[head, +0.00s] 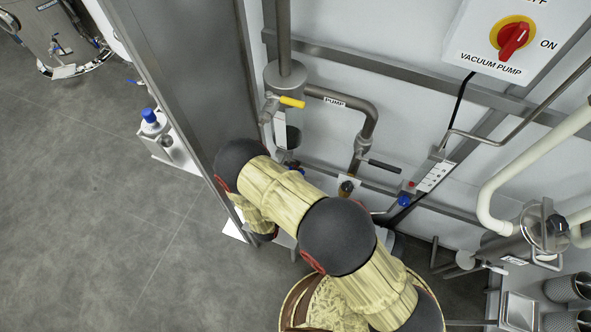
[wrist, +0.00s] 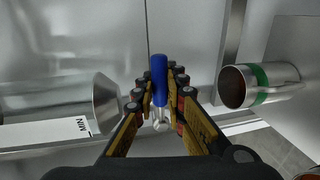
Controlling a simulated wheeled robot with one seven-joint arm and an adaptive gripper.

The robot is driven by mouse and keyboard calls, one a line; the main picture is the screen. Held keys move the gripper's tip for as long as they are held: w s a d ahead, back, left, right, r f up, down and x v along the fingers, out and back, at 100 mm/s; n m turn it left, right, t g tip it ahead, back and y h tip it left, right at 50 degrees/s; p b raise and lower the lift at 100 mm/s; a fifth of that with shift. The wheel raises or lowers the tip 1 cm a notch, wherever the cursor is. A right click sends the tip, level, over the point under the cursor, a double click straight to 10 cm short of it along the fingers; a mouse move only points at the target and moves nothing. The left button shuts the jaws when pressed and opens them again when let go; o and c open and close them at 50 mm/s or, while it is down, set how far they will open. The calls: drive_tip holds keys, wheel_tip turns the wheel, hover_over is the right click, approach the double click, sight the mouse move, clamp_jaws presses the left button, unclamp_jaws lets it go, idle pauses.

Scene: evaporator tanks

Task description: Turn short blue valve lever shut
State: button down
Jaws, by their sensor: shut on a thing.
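The short blue valve lever (wrist: 159,68) stands upright in the middle of the wrist view, with a metal valve fitting (wrist: 160,125) just below it. My gripper (wrist: 160,88) is shut on the lever, with one finger on each side and the blue upper end showing above the fingertips. In the head view the held lever and my gripper are hidden behind my arm.
A pipe end with a green band (wrist: 258,87) lies right of my gripper, and a metal cone (wrist: 106,100) lies close on its left. In the head view, a steel panel (head: 170,70), a yellow lever (head: 292,102) and a black-handled valve (head: 384,167) stand near my arm. Open floor (head: 80,190) lies left.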

drive_tip(key=c, duration=1.8)
unclamp_jaws()
drive_tip(key=v, duration=1.2)
drive_tip(key=shift+r, duration=0.1)
